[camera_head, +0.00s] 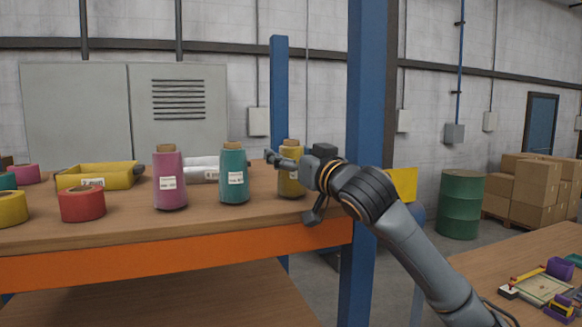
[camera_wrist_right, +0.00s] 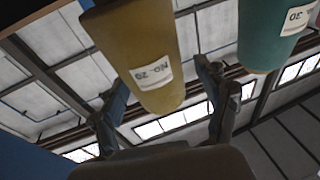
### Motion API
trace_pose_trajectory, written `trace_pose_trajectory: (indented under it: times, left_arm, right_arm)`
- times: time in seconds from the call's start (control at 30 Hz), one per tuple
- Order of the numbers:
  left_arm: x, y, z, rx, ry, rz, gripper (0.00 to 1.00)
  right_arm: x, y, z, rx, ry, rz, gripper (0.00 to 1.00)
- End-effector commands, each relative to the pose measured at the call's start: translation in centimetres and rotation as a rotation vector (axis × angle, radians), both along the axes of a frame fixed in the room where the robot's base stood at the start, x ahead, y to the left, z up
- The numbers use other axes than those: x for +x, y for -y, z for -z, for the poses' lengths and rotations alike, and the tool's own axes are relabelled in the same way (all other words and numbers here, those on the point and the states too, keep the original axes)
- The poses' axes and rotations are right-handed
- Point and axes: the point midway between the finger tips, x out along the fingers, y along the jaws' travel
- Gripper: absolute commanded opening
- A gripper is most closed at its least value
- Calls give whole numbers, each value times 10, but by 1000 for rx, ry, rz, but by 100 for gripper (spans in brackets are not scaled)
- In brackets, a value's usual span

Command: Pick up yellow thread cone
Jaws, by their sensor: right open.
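The yellow thread cone (camera_head: 288,189) stands upright near the right end of the workbench, partly hidden by my right gripper. In the right wrist view the yellow cone (camera_wrist_right: 140,40) appears upside down, with a label reading "No. 29". My right gripper (camera_head: 292,181) is at the cone, coming from the right. Its fingers are open, and in the wrist view (camera_wrist_right: 162,88) they show one on each side of the cone. I cannot tell whether either finger touches it. My left gripper is not in view.
A teal cone (camera_head: 233,188) stands close left of the yellow one, then a pink cone (camera_head: 168,190). Red tape (camera_head: 82,206) and a yellow bin (camera_head: 125,178) are further left. A blue post (camera_head: 366,110) rises by the bench's right end.

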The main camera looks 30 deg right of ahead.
Motion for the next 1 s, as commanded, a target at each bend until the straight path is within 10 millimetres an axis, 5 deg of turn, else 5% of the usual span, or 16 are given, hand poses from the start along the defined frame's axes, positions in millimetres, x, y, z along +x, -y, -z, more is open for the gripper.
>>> trace_pose_trajectory:
  times: [0.07, 0.4, 0.77, 1.0]
  left_arm:
    - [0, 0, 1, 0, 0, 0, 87]
    - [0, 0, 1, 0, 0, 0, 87]
    - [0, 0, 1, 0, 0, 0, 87]
    - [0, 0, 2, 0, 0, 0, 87]
  right_arm:
    - [0, 0, 0, 0, 0, 0, 76]
    - [0, 0, 0, 0, -1, 0, 12]
    - [0, 0, -4, 2, 1, 1, 12]
    - [-1, 0, -31, 4, 6, -1, 12]
